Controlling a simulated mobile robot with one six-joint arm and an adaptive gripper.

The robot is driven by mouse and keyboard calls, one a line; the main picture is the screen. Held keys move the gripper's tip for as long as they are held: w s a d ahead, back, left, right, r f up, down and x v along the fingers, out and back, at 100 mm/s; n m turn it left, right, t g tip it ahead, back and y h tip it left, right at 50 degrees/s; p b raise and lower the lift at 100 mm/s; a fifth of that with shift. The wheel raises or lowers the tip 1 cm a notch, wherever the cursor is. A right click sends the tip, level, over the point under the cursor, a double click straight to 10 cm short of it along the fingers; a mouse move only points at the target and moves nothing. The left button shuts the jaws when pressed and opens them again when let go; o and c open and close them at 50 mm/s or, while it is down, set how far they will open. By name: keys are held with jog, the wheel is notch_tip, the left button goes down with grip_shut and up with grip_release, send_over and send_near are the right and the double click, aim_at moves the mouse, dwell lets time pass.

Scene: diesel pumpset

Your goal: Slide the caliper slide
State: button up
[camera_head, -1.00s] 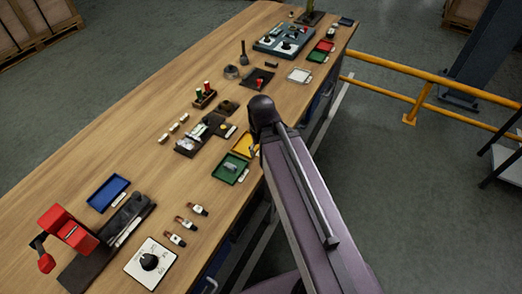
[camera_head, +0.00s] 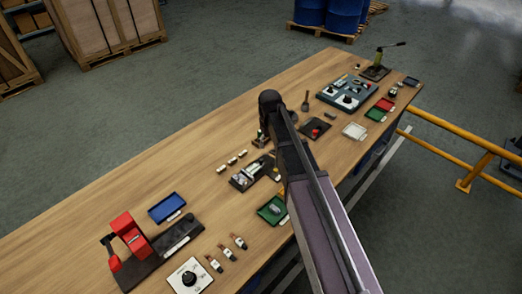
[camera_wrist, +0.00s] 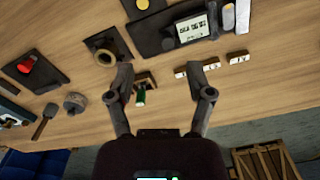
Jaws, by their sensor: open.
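I cannot make out a caliper slide for certain. A dark tray (camera_head: 237,183) with a pale metal device (camera_head: 254,169) lies mid-bench, left of my arm. In the wrist view a dark tray (camera_wrist: 150,38) at the top holds a pale piece with dark markings (camera_wrist: 195,29), which may be the same device. My gripper (camera_wrist: 161,72) is open and empty, its two fingers apart and pointing at the bench. A small rack (camera_wrist: 147,80) with a green-topped piece (camera_wrist: 141,98) shows between the fingers. In the head view my arm hides most of the gripper.
Several small white blocks (camera_wrist: 210,66) lie beside the tray. A ring on a dark plate (camera_wrist: 106,53) and a red knob (camera_wrist: 27,65) are left in the wrist view. A red lever device (camera_head: 130,233) and blue tray (camera_head: 166,208) stand at the near left. The bench's left side (camera_head: 130,170) is clear.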

aim_at(261, 159)
jog(key=shift+n, duration=0.5)
jog(key=w+a+r, duration=0.1)
jog(key=w+a+r+p, duration=0.1)
jog(key=a, duration=0.1)
jog(key=shift+w, duration=0.4)
jog(key=shift+f, duration=0.25)
notch_tip(261, 159, down, 13)
jog(key=b, duration=1.3)
jog(key=shift+f+b, duration=0.15)
jog(key=shift+b, duration=0.25)
grip_shut()
